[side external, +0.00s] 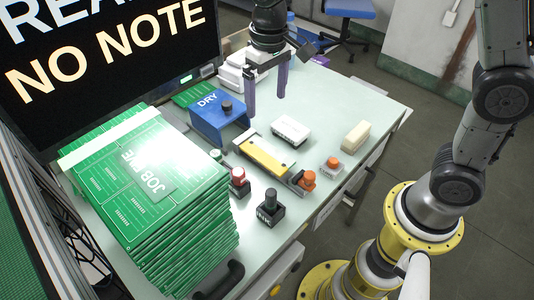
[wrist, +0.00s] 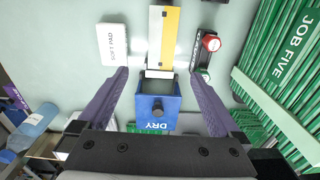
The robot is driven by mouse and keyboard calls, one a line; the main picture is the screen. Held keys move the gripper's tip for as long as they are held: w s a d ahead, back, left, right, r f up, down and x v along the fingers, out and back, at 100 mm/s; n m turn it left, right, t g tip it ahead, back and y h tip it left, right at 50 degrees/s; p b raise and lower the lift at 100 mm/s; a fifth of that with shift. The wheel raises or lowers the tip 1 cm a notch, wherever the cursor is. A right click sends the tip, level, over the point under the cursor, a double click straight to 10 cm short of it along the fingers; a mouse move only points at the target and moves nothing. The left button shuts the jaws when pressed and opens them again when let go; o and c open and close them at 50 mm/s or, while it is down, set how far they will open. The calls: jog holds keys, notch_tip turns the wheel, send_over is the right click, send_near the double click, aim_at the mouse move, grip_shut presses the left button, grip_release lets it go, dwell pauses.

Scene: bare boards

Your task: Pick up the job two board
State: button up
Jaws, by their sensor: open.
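My gripper (side external: 266,88) is open and empty, its two purple fingers pointing down above the table to the right of the blue DRY box. In the wrist view my gripper (wrist: 160,74) has its fingers wide apart on either side of that box. No board label that I can read says job two. A tall stack of green boards (side external: 165,190) carries a JOB FIVE label on top. It also shows in the wrist view (wrist: 290,75). Another green board (side external: 195,93) lies behind the DRY box, partly hidden, with no readable label.
The blue DRY box (side external: 218,118) stands mid-table beside a yellow-and-white fixture (side external: 263,155). Red, black and orange knobs stand near the front. A cream block (side external: 355,136) lies at the right. A monitor (side external: 110,55) reading NO NOTE stands behind the stack. The table's right side is mostly clear.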

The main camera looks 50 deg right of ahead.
send_over(265, 152)
jog(key=f, duration=0.9)
jog(key=shift+s+a, duration=0.1)
jog(key=shift+s, duration=0.15)
jog(key=shift+w+f, duration=0.2)
jog(key=shift+f, duration=2.85)
jog(key=c, duration=1.3)
jog(key=shift+r, duration=0.1)
